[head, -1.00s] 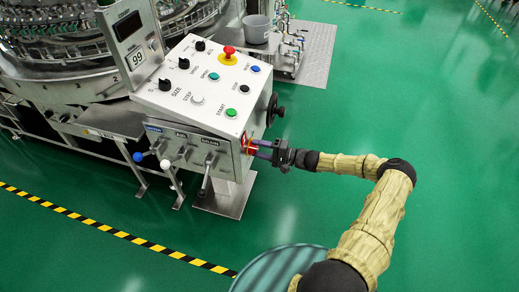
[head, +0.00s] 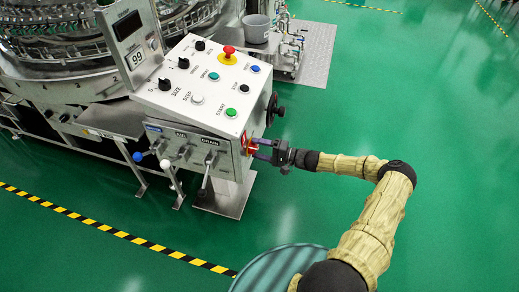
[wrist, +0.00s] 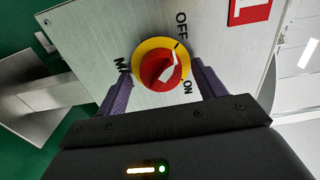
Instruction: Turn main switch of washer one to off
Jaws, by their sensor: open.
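The main switch (wrist: 152,72) is a red rotary knob on a yellow disc, on a grey metal panel. It has a white pointer mark, which lies slanted with its upper end toward the OFF label (wrist: 181,25). The ON label (wrist: 187,87) is at the lower right of the disc. In the head view the switch (head: 249,147) is on the right side of the control box. My gripper (head: 262,150) is level with it; in the wrist view its purple fingers (wrist: 161,73) are open, one on each side of the knob. Whether they touch it is unclear.
The control box (head: 188,112) has buttons, dials and a red emergency stop (head: 229,52) on top. A black handwheel (head: 273,110) sticks out just above my gripper. Levers (head: 206,172) hang from the front. Green floor (head: 420,130) is clear to the right.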

